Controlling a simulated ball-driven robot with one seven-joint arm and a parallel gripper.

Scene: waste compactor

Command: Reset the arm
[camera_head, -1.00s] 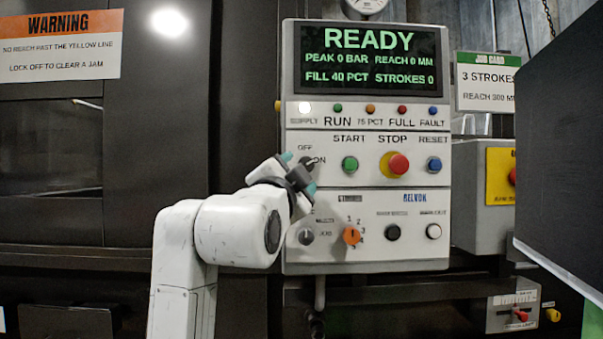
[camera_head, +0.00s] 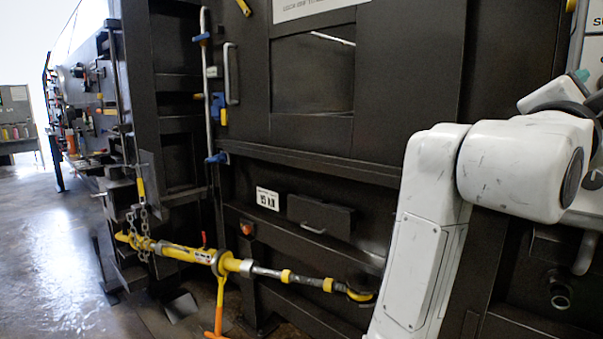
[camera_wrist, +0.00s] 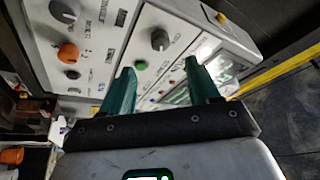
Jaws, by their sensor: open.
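My gripper (camera_wrist: 160,92) shows in the wrist view with its two green fingers spread apart and nothing between them. Beyond the fingers is the white control panel (camera_wrist: 180,25), seen at a steep tilt. A dark selector knob (camera_wrist: 160,39), a green button (camera_wrist: 141,65) and an orange knob (camera_wrist: 68,52) are on it. The fingers appear close to the panel face; I cannot tell whether they touch it. In the head view my white arm stands at the right, and its gripper end is mostly cut off by the frame edge.
A dark machine body with a window (camera_head: 313,72) fills the middle of the head view. A yellow ratchet bar (camera_head: 190,254) with an orange handle (camera_head: 219,308) crosses its lower front. A chain (camera_head: 138,225) hangs at left. Open floor (camera_head: 50,260) lies at far left.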

